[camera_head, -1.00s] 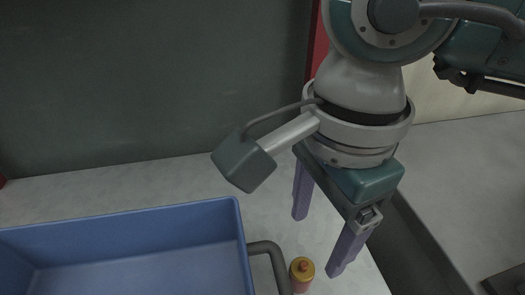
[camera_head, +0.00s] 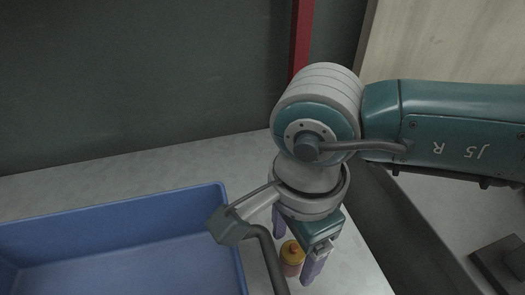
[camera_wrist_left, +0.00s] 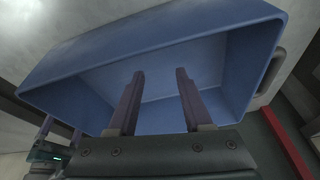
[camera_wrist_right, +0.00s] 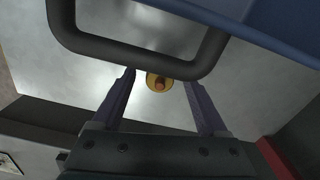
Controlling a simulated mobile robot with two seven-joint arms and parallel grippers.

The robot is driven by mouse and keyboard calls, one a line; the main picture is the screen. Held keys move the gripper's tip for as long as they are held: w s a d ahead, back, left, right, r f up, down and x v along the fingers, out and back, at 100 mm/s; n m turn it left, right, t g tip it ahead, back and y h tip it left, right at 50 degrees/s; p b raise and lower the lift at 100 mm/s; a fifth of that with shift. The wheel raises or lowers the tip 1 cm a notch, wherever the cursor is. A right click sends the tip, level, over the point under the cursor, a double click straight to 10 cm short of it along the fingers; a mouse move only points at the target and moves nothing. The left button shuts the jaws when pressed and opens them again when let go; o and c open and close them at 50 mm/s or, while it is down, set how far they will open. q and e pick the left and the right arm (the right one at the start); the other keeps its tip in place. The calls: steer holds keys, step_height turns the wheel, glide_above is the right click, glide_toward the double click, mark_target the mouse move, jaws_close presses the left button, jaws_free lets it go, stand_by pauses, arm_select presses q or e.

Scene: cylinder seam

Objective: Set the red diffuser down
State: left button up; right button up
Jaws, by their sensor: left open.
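The red diffuser (camera_head: 291,262) is a small cylinder with a reddish body and a yellow-orange top, standing on the pale worktop beside the blue crate's handle. In the right wrist view its round top (camera_wrist_right: 158,82) shows between the fingertips. My right gripper (camera_head: 297,250) points down with its purple fingers apart, one on either side of the diffuser in the head view. I cannot tell whether the fingers touch it. My left gripper (camera_wrist_left: 160,74) shows only in its own wrist view, open and empty in front of the blue crate.
The blue crate (camera_head: 112,218) takes up the lower left of the head view. Its dark grey handle (camera_head: 270,258) sticks out close to the diffuser, and also crosses the right wrist view (camera_wrist_right: 120,53). The pale worktop behind the crate is clear.

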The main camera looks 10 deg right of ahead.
jaws_close()
stand_by(0.4)
steer(key=shift+r, duration=0.1)
